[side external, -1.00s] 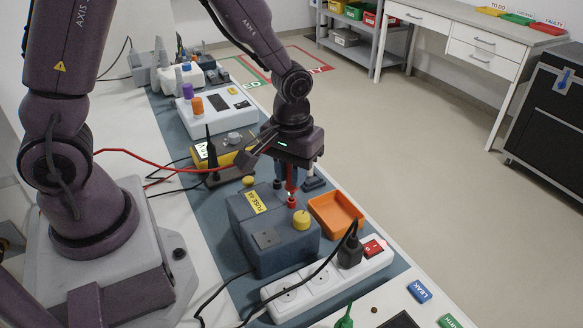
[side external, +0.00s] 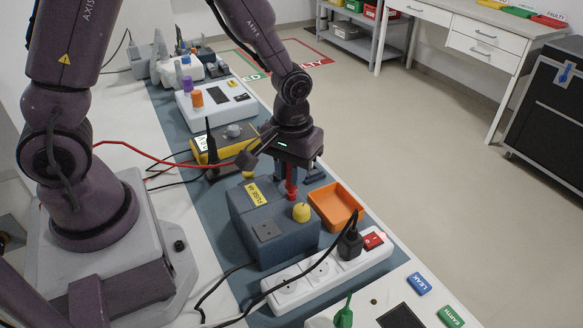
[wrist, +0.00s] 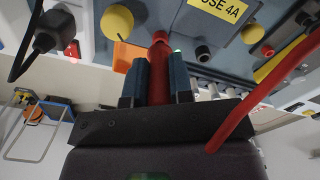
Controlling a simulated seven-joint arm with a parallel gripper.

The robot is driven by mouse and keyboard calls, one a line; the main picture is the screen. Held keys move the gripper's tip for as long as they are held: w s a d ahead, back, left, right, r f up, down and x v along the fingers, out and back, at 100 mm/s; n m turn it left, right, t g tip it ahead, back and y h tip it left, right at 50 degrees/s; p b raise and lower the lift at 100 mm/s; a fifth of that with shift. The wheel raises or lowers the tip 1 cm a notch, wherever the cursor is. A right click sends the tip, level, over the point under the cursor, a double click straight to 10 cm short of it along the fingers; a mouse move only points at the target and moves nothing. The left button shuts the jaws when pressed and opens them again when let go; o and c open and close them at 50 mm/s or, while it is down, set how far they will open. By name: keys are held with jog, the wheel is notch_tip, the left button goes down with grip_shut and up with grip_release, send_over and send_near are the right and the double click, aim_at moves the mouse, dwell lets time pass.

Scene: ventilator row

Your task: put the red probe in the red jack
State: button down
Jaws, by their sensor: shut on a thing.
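My gripper (side external: 289,184) is shut on the red probe (side external: 291,178), which points down at the grey box with the FUSE 4A label (side external: 256,194). The red probe (wrist: 158,80) is upright between the two fingers in the wrist view. Its lower end meets the red jack (side external: 291,197) on top of the box, and no bare metal tip shows between them. The jack also shows at the probe's end in the wrist view (wrist: 159,37). How deep the tip sits is hidden. A red lead runs from the probe to the left.
A yellow knob (side external: 301,212) stands close beside the jack. An orange tray (side external: 336,207) lies right of the box. A white power strip (side external: 327,272) with a black plug (side external: 350,244) is in front. A yellow meter (side external: 223,145) with a black probe stands behind.

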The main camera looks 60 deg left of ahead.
jog(key=c, duration=0.9)
grip_release()
notch_tip(320, 180, up, 13)
jog(key=shift+f, duration=0.1)
jog(key=shift+m, duration=0.3)
jog(key=s+r+m+t, duration=0.1)
jog(key=s+r+t, duration=0.1)
jog(key=s+r, duration=0.1)
jog(key=s+a+r+m+t, duration=0.1)
jog(key=s+r+m, duration=0.1)
jog(key=s, duration=0.3)
jog(key=s+a+r+m+t, duration=0.1)
jog(key=s+r+m+t, duration=0.1)
jog(key=s+r, duration=0.2)
jog(key=shift+s+a+r+t, duration=0.1)
jog(key=shift+s+a+t, duration=0.15)
jog(key=shift+s+t, duration=0.05)
